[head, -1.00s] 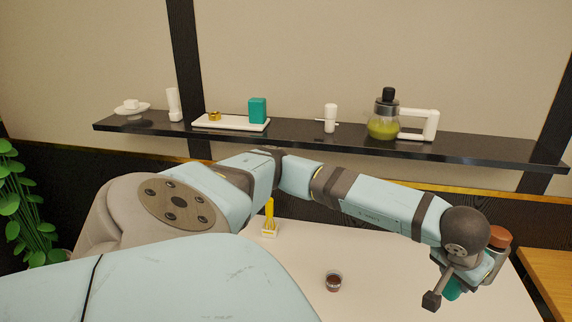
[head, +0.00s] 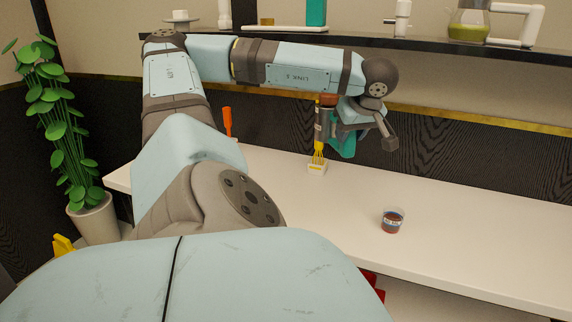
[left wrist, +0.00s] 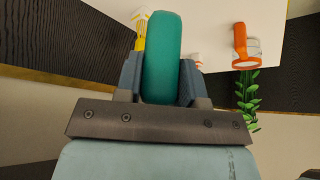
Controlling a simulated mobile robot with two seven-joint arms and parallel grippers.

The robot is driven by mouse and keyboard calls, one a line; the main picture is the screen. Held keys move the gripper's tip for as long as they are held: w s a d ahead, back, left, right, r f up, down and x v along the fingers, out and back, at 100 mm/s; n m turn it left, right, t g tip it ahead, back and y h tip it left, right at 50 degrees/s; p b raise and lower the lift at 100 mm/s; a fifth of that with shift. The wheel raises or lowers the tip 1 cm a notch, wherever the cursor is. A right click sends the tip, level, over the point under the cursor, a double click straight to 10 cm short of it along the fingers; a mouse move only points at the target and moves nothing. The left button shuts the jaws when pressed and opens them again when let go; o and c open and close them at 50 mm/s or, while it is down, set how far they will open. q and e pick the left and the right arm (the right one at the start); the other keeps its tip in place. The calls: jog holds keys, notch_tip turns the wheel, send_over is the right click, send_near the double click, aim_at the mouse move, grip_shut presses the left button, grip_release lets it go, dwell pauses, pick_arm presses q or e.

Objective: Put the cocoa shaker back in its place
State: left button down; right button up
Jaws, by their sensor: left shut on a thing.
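The cocoa shaker (head: 342,146), a teal body with what looks like a brown top, is in my left gripper (head: 352,126). In the head view, it is over the back edge of the white counter, beside the yellow whisk. My arm partly covers it. In the left wrist view, the rounded teal shaker (left wrist: 162,60) sits between the two blue-grey fingers (left wrist: 160,82), which are shut on it. I cannot tell which spot is its place. My right gripper is not in view.
The yellow whisk (head: 317,155) stands in a small white holder. A small cup with dark contents (head: 393,221) is on the white counter (head: 470,230). An orange-handled tool (head: 228,122) stands further left. A dark shelf (head: 440,47) runs above. The counter's right side is clear.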

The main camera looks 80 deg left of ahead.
pick_arm(q)
jog(key=s+a+r+n+g+b, duration=0.1)
jog(key=s+a+n+g+b, duration=0.1)
jog(key=s+n+b, duration=0.5)
jog(key=shift+m+g+h, duration=0.4)
jog(key=shift+m, duration=0.2)
jog(key=s+f+b, duration=0.1)
jog(key=f+b, duration=0.2)
jog(key=f, duration=0.3)
jog(key=f+b, duration=0.3)
jog(key=f, duration=0.3)
jog(key=s+f+b, duration=0.1)
jog(key=f+b, duration=0.3)
jog(key=f, duration=0.3)
jog(key=shift+s, duration=0.35)
jog(key=shift+f, duration=0.2)
jog(key=shift+r, duration=0.15)
jog(key=c, duration=0.7)
grip_release()
jog(key=shift+c, duration=0.2)
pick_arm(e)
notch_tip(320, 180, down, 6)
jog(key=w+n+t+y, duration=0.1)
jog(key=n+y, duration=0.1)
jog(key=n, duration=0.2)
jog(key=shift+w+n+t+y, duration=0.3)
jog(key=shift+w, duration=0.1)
